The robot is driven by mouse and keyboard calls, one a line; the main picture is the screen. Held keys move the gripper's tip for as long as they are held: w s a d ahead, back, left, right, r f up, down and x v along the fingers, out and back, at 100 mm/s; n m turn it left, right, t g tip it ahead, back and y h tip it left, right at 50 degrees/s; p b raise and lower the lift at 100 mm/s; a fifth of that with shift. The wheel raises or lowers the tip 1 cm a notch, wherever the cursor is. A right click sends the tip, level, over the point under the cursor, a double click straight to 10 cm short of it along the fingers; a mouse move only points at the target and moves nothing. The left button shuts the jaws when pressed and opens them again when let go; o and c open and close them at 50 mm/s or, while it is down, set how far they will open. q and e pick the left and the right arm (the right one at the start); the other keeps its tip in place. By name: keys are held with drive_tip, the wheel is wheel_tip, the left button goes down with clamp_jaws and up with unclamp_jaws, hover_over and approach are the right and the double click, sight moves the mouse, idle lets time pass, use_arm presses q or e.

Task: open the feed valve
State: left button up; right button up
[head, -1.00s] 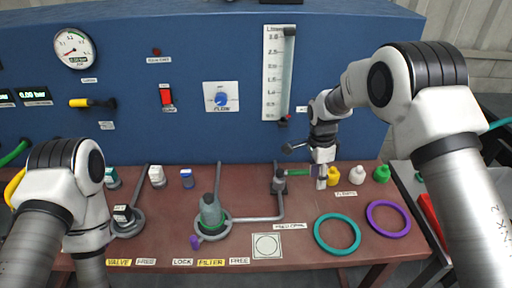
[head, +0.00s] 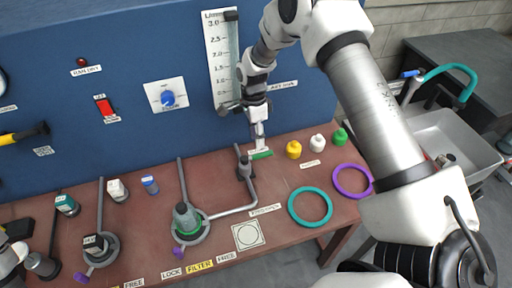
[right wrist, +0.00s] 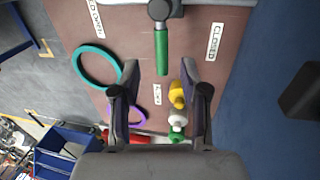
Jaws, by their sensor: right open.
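The feed valve (head: 245,170) is a grey fitting on the pipe at the back of the brown bench. Its green lever handle (head: 261,155) points right in the head view. In the right wrist view the green handle (right wrist: 161,52) points toward me, between the labels reading OPEN and CLOSED, and lies nearer the CLOSED side. My right gripper (head: 259,143) is just above the handle in the head view. In the right wrist view my right gripper (right wrist: 160,85) is open, with the handle's end between its fingertips in the picture. Contact cannot be told.
Yellow (head: 293,149), white (head: 317,142) and green (head: 340,136) plugs stand right of the handle. Teal (head: 310,221) and purple (head: 367,180) rings lie in front. The blue panel with a level gauge (head: 221,62) rises close behind. A grey bin (head: 459,135) stands at the right.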

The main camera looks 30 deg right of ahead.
sight(258, 156)
drive_tip(key=f, duration=0.1)
drive_tip(key=f+p, duration=0.1)
drive_tip(key=f, duration=0.3)
drive_tip(key=shift+s+a, duration=0.15)
drive_tip(key=shift+s, duration=0.15)
drive_tip(key=shift+s+f, duration=0.2)
drive_tip(key=shift+f, duration=0.35)
clamp_jaws()
